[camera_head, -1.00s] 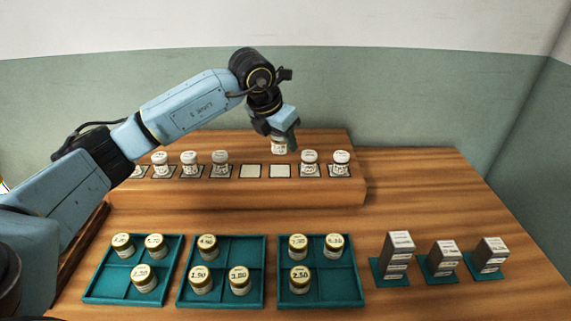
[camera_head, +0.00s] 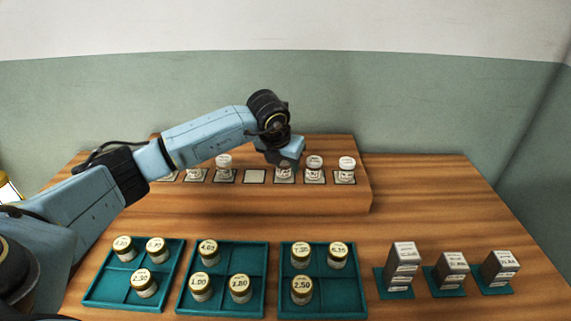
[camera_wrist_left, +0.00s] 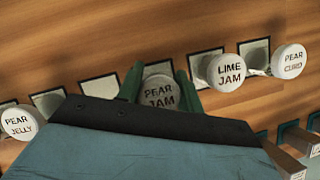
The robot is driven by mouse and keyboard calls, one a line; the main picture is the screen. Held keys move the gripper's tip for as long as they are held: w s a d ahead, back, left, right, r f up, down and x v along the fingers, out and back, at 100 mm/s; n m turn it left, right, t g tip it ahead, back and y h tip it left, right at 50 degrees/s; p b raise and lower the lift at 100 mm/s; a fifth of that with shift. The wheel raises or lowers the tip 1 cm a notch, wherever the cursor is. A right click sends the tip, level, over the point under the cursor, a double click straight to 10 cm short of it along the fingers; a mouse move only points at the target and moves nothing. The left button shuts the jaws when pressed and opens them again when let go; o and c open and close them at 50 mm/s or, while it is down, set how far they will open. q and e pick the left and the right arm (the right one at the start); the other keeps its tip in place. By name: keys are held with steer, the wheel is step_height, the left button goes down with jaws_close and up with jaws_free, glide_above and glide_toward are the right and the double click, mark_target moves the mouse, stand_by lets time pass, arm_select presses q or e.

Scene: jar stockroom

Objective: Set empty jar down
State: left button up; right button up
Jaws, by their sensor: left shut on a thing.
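My left gripper (camera_head: 285,164) is shut on a white-lidded jar (camera_head: 284,174), low over the raised wooden shelf (camera_head: 250,198). In the left wrist view the jar's lid (camera_wrist_left: 160,92) reads PEAR JAM, between the green fingers. The jar looks upright, at a pale square pad in the row. Whether its base touches the pad is hard to tell. An empty pad (camera_head: 255,177) lies just left of it; it also shows in the wrist view (camera_wrist_left: 100,86). My right gripper is not in view.
A LIME JAM jar (camera_wrist_left: 226,70) stands close on the right, with a PEAR CURD jar (camera_wrist_left: 289,62) beyond. A PEAR JELLY jar (camera_wrist_left: 18,122) stands left of the empty pad. Teal trays (camera_head: 222,312) with gold-lidded jars and grey boxes (camera_head: 403,265) stand in front.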

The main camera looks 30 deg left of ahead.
arm_select(q)
steer(key=shift+f, duration=0.25)
steer(key=shift+f, duration=0.1)
steer(key=o, duration=1)
steer(key=v, duration=1.2)
